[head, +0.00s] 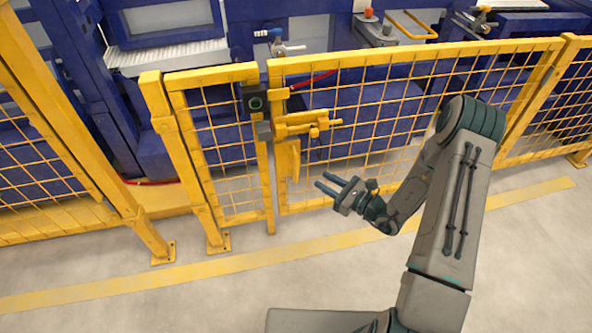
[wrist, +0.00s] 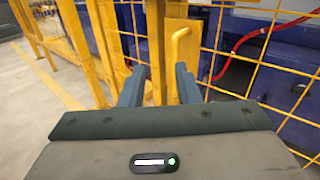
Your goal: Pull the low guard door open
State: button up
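The low guard door (head: 385,125) is a yellow frame with wire mesh, and it stands in line with the fence, its left edge beside the post (head: 265,170). A yellow bolt latch (head: 305,122) sits on its left side. Below the latch is a yellow plate with an upright pull handle (head: 297,160), which also shows in the wrist view (wrist: 180,45). My gripper (head: 322,181) is open and empty, in front of the door, to the right of and below the handle. In the wrist view its fingers (wrist: 159,86) are apart, with the handle ahead and nothing between them.
A dark switch box (head: 254,101) is on the post beside the door. Fixed yellow mesh panels (head: 215,150) stand to the left and right. Blue machines (head: 180,60) fill the space behind the fence. The grey floor (head: 200,300) in front is clear, with a yellow line along it.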

jog(key=shift+m+t+h, duration=0.5)
jog(key=shift+m+t, duration=0.1)
jog(key=shift+m, duration=0.1)
jog(key=f+x, duration=0.1)
jog(key=x, duration=0.3)
jog(key=b+x, duration=0.1)
jog(key=x, duration=0.4)
jog(key=w+f+b+x, duration=0.1)
jog(key=x, duration=0.3)
jog(key=shift+w+d+f, duration=0.1)
jog(key=shift+d+f, duration=0.1)
jog(key=shift+f, duration=0.1)
grip_shut()
